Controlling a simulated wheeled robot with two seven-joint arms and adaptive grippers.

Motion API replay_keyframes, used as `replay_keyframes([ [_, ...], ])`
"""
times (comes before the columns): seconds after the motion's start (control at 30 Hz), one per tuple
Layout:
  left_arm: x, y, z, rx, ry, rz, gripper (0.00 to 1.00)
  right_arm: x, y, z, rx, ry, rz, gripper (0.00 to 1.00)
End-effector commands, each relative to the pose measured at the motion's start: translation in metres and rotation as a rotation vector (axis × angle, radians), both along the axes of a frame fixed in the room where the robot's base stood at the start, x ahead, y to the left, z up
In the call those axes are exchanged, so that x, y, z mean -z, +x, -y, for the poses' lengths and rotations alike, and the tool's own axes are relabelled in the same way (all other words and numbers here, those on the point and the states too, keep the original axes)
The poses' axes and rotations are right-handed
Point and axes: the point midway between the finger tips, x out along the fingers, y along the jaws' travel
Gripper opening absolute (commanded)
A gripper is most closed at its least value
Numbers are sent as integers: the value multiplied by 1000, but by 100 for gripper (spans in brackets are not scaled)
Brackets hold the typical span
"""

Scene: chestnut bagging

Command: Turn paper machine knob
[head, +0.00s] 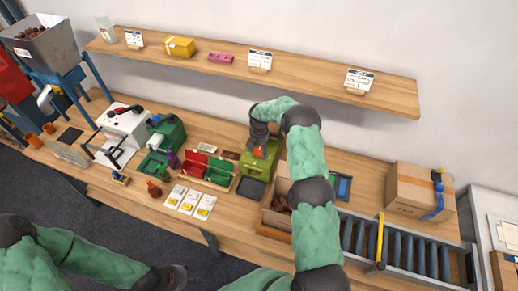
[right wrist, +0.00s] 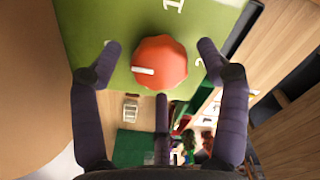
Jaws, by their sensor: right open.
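The green paper machine (head: 250,166) stands on the workbench, with an orange-red knob (head: 259,152) on it. The right wrist view shows the knob (right wrist: 160,62) close up, with a white line on its left part and white digits on the green face (right wrist: 100,22). My right gripper (right wrist: 159,52) is open and empty, its side fingers apart on either side of the knob and a third finger below it.
Red and green trays (head: 207,170) and white cards (head: 190,200) lie left of the machine. A box of chestnuts (head: 279,203) stands right of it, partly behind my right arm. A shelf (head: 320,80) runs above. A cardboard box (head: 410,195) and roller conveyor (head: 400,255) are at right.

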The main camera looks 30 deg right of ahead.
Motion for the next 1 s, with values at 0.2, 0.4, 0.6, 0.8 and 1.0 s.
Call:
replay_keyframes([
  [0.2,0,0,0,0,0,0,40,2,0,0,0,0,1,75],
  [0.4,0,0,0,0,0,0,40,2,0,0,0,0,1,44],
  [0.6,0,0,0,0,0,0,40,2,0,0,0,0,1,19],
  [0.8,3,0,0,0,0,0,40,3,0,0,16,0,1,19],
  [1.0,16,0,0,0,0,0,40,4,1,1,94,-1,2,19],
])
